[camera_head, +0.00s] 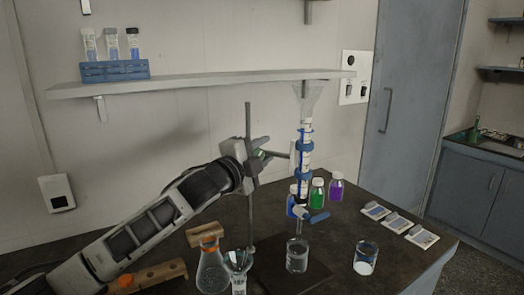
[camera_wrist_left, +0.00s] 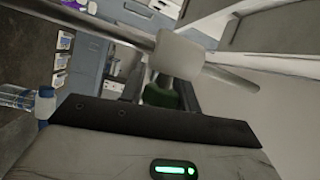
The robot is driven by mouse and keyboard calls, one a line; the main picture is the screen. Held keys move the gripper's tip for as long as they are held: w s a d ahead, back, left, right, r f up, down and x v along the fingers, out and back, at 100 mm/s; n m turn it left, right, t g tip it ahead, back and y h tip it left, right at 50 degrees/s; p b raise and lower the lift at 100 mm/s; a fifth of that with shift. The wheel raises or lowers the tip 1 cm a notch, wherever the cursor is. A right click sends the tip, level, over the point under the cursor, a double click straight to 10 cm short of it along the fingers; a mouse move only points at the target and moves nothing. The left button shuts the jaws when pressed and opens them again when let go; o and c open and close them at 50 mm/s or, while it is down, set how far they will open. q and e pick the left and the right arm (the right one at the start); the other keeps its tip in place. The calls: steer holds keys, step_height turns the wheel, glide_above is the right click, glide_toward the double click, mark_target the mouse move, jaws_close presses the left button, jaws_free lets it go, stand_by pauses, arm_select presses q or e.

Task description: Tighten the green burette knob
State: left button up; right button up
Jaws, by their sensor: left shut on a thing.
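The green burette knob (camera_wrist_left: 160,95) shows in the left wrist view, below the pale clamp block (camera_wrist_left: 180,52) on the metal rod. My left gripper (camera_head: 262,153) is at the clamp on the upright stand rod (camera_head: 249,120) in the head view, and it is shut on the green knob. The knob itself cannot be made out in the head view, where the gripper covers it. The burette (camera_head: 306,136) stands upright right of the gripper, in blue holders, with a funnel (camera_head: 308,98) on top. My right gripper is not in view.
A beaker (camera_head: 297,256) stands below the burette tip. A flask (camera_head: 212,274), a second beaker (camera_head: 365,258), colored bottles (camera_head: 318,190) and flat trays (camera_head: 397,222) stand on the dark table. A shelf (camera_head: 190,81) with a blue tube rack (camera_head: 115,70) runs above.

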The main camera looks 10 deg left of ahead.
arm_select(q)
steer(key=shift+r+g+p, duration=0.3)
steer(key=shift+r+p, duration=0.1)
steer(key=shift+p, duration=0.1)
steer(key=shift+f+m+g+y, duration=0.4)
steer(key=shift+m+g, duration=0.1)
steer(key=shift+g, duration=0.3)
steer(key=shift+f+g+y, duration=0.25)
steer(key=shift+g+y, duration=0.05)
steer(key=shift+g, duration=0.3)
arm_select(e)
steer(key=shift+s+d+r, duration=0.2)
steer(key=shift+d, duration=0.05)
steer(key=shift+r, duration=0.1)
arm_select(q)
steer(key=o, duration=1)
steer(key=shift+c, duration=0.2)
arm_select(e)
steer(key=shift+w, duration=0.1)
arm_select(q)
steer(key=b+v, duration=0.2)
steer(key=v, duration=1.4)
steer(key=shift+b, duration=0.35)
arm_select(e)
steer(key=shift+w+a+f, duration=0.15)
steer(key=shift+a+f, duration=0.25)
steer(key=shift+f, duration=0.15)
